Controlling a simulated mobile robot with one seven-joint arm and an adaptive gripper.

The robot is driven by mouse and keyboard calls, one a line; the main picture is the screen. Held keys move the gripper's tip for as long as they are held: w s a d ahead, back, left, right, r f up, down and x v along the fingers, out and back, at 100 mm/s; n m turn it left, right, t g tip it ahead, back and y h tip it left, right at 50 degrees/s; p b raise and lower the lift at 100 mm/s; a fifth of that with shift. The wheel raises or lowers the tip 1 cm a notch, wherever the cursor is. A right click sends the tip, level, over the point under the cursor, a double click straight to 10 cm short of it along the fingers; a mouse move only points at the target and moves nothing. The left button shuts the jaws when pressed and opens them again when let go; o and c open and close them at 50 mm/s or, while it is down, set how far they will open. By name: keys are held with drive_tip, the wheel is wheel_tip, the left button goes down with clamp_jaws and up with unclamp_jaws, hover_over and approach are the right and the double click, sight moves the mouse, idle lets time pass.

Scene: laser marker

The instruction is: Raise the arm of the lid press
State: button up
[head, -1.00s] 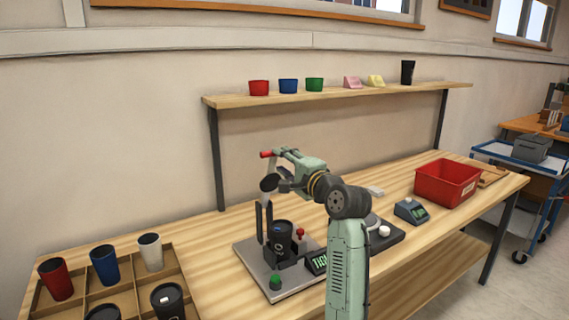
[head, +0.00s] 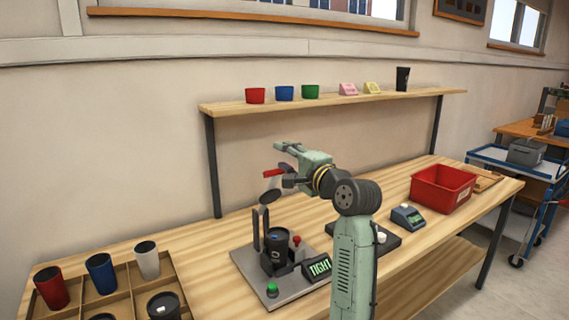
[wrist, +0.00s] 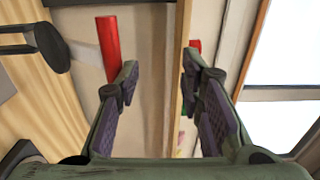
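The lid press (head: 252,262) stands on the bench with a dark lidded cup (head: 277,248) in it. Its arm is up, with the round dark pad (head: 270,197) well above the cup and the red handle (head: 274,173) at its end. The handle also shows in the wrist view (wrist: 108,45), with the pad (wrist: 52,47) to its left. My gripper (wrist: 163,90) is open, and nothing shows between its fingers. The handle lies outside the left finger, partly behind it; I cannot tell whether they touch. In the head view my gripper (head: 287,182) is right beside the handle.
The press display (head: 318,267) reads TIGHT; a green button (head: 272,289) and red knob (head: 296,240) are near. A divided tray (head: 130,290) of cups is at left, a red bin (head: 443,188) at right. A shelf (head: 330,104) with small cups runs behind.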

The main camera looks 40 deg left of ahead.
drive_tip(key=s+d+r, duration=0.1)
drive_tip(key=d+r, duration=0.2)
drive_tip(key=r, duration=0.3)
drive_tip(key=shift+s+d, duration=0.25)
drive_tip(key=shift+d, duration=0.15)
idle(0.6)
drive_tip(key=v, duration=1.2)
